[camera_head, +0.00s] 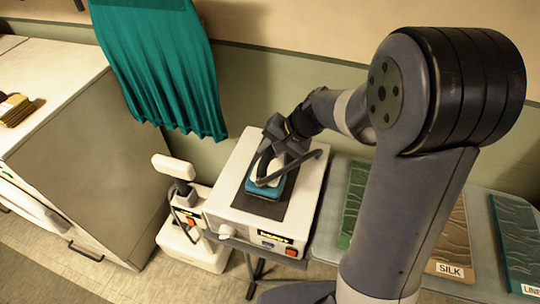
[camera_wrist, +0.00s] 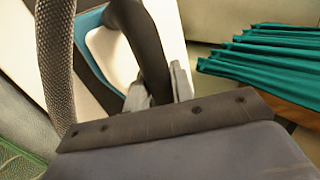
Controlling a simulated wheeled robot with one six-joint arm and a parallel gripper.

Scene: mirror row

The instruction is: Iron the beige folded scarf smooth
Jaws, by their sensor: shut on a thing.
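A white and teal iron (camera_head: 267,178) rests on the dark pad (camera_head: 250,207) of a white station (camera_head: 222,207). My gripper (camera_head: 283,147) is at the iron and shut on its handle. The wrist view also shows the iron (camera_wrist: 112,52) close up, with the gripper body across the bottom. The beige folded scarf (camera_head: 457,240), with wrinkle lines, lies on the grey board (camera_head: 324,237) at the right, behind a "SILK" label. My arm hides its left part. It is well apart from the iron.
A green folded cloth (camera_head: 354,195) and a teal wrinkled cloth (camera_head: 517,240) labelled "LINE…" lie either side of the scarf. A teal curtain (camera_head: 160,65) hangs behind the station. A white steamer-like device (camera_head: 190,240) stands left of the station, beside a cabinet (camera_head: 85,150).

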